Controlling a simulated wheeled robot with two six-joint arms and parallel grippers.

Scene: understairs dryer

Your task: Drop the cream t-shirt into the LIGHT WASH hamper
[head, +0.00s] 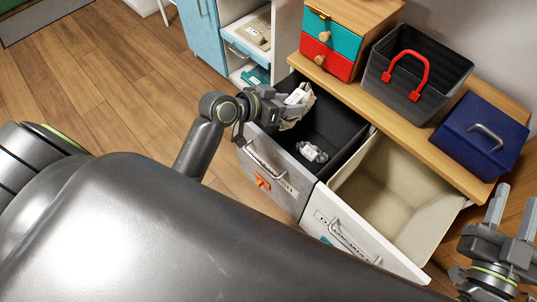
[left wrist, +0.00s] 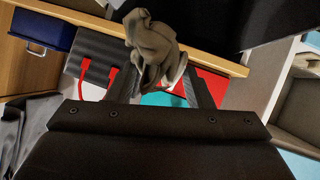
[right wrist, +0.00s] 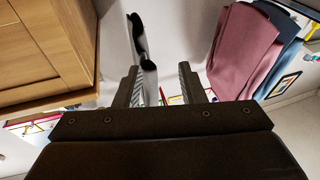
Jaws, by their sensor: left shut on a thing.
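My left gripper (head: 284,106) is shut on the cream t-shirt (head: 297,114), a crumpled pale cloth. It holds the cloth above the back left part of the dark-lined pull-out hamper (head: 341,117). In the left wrist view the t-shirt (left wrist: 150,45) bunches out between the fingers. A second pull-out hamper with a cream lining (head: 405,180) stands open to the right and looks empty. Both fronts carry small labels that I cannot read, so the LIGHT WASH one cannot be told by its lettering. My right gripper (head: 513,216) is open and empty at the far right.
A small pale crumpled item (head: 312,152) lies in the dark hamper. On the wooden shelf behind stand a drawer box (head: 335,45), a dark basket with a red handle (head: 411,72) and a blue box (head: 480,137). Open floor (head: 110,75) lies to the left.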

